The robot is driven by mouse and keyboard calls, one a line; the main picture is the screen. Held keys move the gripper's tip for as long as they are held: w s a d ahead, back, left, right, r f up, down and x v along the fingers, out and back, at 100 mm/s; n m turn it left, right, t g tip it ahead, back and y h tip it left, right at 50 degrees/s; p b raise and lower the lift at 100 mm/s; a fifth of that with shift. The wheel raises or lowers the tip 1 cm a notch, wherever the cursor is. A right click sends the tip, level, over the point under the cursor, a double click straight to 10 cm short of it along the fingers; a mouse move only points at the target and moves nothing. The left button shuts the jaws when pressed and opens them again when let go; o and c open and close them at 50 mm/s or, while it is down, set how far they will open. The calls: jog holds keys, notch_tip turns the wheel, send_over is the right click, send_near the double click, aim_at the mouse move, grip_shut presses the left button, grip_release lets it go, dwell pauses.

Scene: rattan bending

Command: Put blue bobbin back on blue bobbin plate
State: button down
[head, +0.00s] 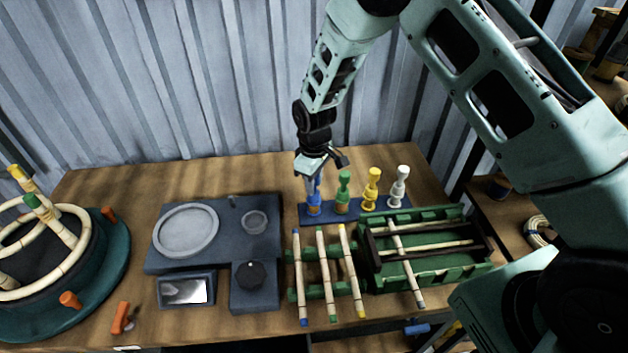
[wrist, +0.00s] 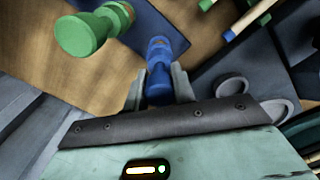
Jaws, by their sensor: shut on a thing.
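My gripper (head: 312,176) points down over the left end of a blue bobbin rack (head: 328,212) in the head view. It is shut on the blue bobbin (head: 314,198), which hangs upright between the fingers. In the wrist view the blue bobbin (wrist: 158,58) sits between the two grey fingers (wrist: 158,88). An orange band shows around the bobbin's lower part in the head view. I cannot tell whether its base touches the rack. The blue bobbin plate is not clearly visible under it.
A green bobbin (head: 343,190) stands close on the right, with a yellow bobbin (head: 371,189) and a white bobbin (head: 398,186) beyond. A dark station with a round dish (head: 186,230) lies left. Rattan sticks (head: 323,275) and a green crate (head: 430,280) lie in front.

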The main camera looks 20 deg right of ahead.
jog(key=shift+f, duration=0.15)
jog(key=c, duration=1.2)
grip_release()
jog(key=shift+o, duration=0.2)
